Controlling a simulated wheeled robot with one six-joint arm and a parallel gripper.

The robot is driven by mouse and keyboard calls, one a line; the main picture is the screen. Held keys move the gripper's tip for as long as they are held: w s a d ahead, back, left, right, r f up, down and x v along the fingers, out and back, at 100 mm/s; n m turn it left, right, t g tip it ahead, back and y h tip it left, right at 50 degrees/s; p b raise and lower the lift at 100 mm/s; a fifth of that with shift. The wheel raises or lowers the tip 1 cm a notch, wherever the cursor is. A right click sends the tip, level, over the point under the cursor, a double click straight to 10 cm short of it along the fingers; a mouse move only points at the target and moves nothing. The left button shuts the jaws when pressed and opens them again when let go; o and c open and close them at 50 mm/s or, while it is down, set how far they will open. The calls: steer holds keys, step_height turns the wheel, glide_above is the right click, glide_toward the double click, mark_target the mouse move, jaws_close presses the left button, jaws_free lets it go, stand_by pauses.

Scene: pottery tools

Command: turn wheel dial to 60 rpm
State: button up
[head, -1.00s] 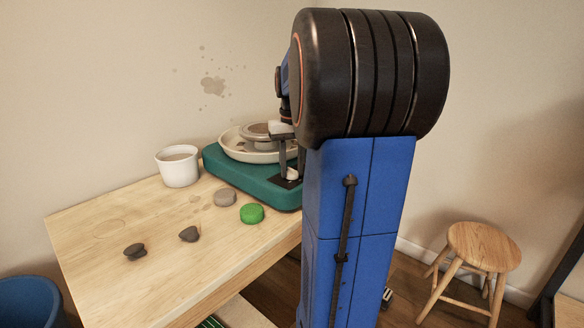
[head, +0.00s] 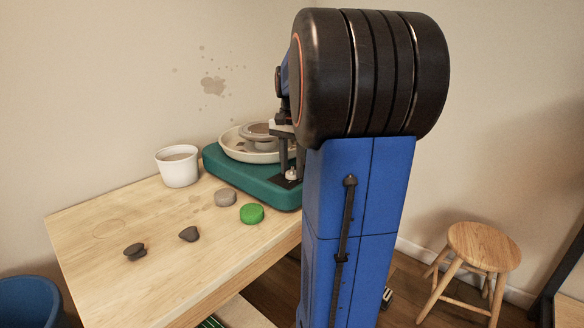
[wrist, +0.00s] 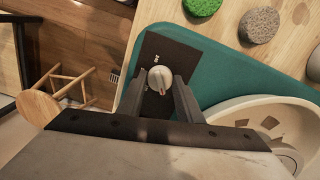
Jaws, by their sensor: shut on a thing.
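The wheel's dial (wrist: 160,78) is a small round whitish knob with a raised bar and a small orange mark on its lower side in the wrist view. It sits on a black panel (wrist: 150,52) with tiny pale markings too small to read surely. The dial also shows in the head view (head: 291,175). My gripper (wrist: 162,84) is shut on the dial, one dark finger on each side. In the head view my gripper (head: 291,163) reaches down to it, partly behind my arm. The pottery wheel (head: 240,182) has a teal body and a cream splash pan (head: 238,148).
A white cup (head: 178,172) stands left of the wheel. A green disc (head: 251,214), a grey disc (head: 225,198) and two dark lumps (head: 189,234) lie on the wooden table (head: 150,280). A wooden stool (head: 478,245) stands on the floor at right.

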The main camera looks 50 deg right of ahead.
mark_target(291, 170)
steer(key=shift+m, duration=0.3)
stand_by(0.4)
steer(key=o, duration=1)
steer(key=shift+o, duration=0.2)
step_height(291, 170, up, 17)
steer(key=shift+r, duration=0.2)
steer(key=shift+a, duration=0.1)
